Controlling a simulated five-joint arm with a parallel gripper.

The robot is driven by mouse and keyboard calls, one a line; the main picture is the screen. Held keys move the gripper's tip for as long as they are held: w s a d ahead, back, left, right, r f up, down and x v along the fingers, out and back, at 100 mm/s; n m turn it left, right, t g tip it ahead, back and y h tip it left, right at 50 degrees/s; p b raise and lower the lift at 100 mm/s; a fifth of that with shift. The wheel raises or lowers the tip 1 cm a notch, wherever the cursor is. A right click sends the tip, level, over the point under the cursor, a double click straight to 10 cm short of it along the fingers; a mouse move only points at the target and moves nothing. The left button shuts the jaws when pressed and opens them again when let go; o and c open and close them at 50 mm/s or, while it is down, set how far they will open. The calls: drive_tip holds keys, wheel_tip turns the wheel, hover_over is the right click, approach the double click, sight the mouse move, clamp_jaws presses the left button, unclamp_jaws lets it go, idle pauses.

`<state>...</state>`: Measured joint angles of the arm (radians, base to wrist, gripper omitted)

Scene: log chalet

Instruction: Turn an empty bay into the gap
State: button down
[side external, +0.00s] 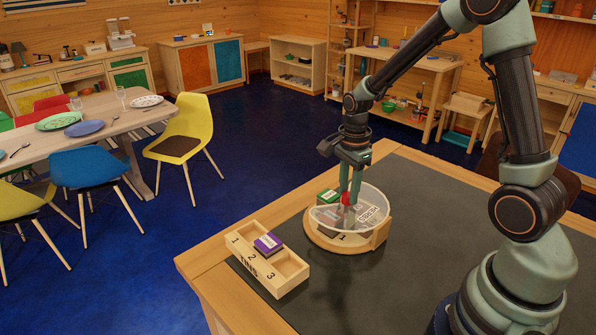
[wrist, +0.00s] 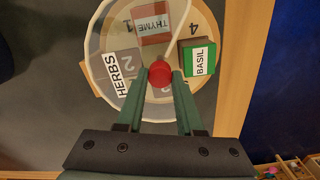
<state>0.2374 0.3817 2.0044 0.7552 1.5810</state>
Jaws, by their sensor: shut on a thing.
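The round wooden turntable (side external: 325,242) sits on the dark mat under a clear cover (side external: 377,192) with a white HERBS label. In the wrist view, a red THYME tin (wrist: 152,28) is at number 1 and a green BASIL tin (wrist: 198,62) at number 4. My gripper (wrist: 162,78) is shut on the red knob (wrist: 160,72) at the centre.
A wooden TINS tray (side external: 283,282) with compartments 1, 2 and 3 stands left of the turntable. A purple tin (side external: 268,243) is in its middle compartment; compartment 3 looks empty. The dark mat (side external: 440,210) is clear right of the turntable. The wooden table edge (side external: 240,247) is close by.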

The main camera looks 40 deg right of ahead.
drive_tip(key=n, duration=0.4)
drive_tip(key=shift+n, duration=0.4)
drive_tip(key=n, duration=0.8)
drive_tip(key=shift+w+n, duration=0.1)
drive_tip(key=shift+n, duration=2.3)
drive_tip(key=c, duration=0.5)
unclamp_jaws()
drive_tip(key=shift+c, duration=0.2)
